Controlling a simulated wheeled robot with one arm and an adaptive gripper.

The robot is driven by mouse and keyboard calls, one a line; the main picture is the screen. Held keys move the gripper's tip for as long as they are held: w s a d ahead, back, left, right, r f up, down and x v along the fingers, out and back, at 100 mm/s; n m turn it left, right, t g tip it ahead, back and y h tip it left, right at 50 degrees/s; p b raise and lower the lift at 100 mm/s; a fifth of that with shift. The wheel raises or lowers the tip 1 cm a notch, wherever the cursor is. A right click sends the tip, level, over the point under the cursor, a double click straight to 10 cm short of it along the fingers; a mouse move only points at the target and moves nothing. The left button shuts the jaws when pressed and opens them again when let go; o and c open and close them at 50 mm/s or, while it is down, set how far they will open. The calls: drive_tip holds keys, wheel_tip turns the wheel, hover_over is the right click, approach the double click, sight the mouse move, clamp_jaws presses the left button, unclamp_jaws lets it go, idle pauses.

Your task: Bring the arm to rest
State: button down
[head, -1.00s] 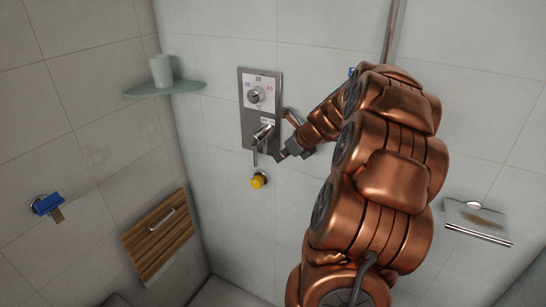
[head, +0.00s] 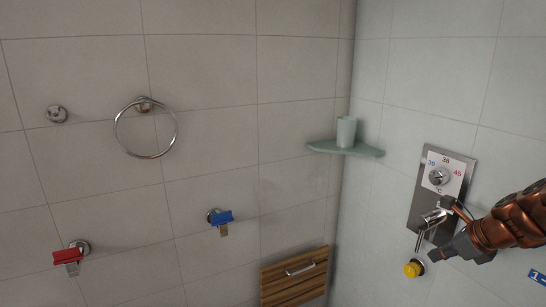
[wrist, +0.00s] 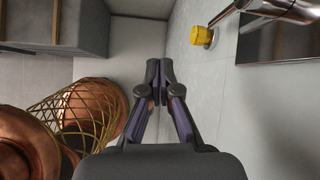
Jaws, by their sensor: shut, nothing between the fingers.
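My gripper (wrist: 159,82) is shut and empty in the wrist view, its two fingertips together. In the head view my gripper (head: 437,255) is at the lower right, just right of the yellow knob (head: 414,269) and below the lever of the shower control plate (head: 425,192). The yellow knob also shows in the wrist view (wrist: 202,36), ahead and to the right of the fingertips and apart from them. Most of my copper arm is cut off by the right edge of the head view.
A corner shelf (head: 346,149) holds a pale cup (head: 346,131). A wooden folding seat (head: 294,278) is on the left wall, with a blue-handled valve (head: 221,217), a red-handled valve (head: 68,257) and a towel ring (head: 146,128).

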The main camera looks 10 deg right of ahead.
drive_tip(key=s+a+f+n+g, duration=0.1)
drive_tip(key=s+a+n+g, duration=0.1)
drive_tip(key=a+n, duration=0.45)
drive_tip(key=s+a+f+n+g+y, duration=0.1)
drive_tip(key=s+a+n, duration=0.2)
drive_tip(key=a, duration=0.6)
drive_tip(key=s+a+f+n+g, duration=0.2)
drive_tip(key=a+n, duration=0.3)
drive_tip(key=a, duration=0.2)
drive_tip(key=s+a+f+n+g+h, duration=0.1)
drive_tip(key=s+a+f+n+g, duration=0.1)
drive_tip(key=s+n, duration=0.6)
drive_tip(key=s+a+f+n+g+h, duration=0.2)
drive_tip(key=s+a+n, duration=0.3)
drive_tip(key=s+n, duration=0.3)
drive_tip(key=s, duration=0.2)
drive_tip(key=shift+s+a+f, duration=0.2)
drive_tip(key=shift+s+f, duration=0.05)
drive_tip(key=shift+s, duration=0.05)
drive_tip(key=shift+w+r, duration=0.1)
drive_tip(key=shift+r, duration=0.8)
drive_tip(key=c, duration=1.9)
unclamp_jaws()
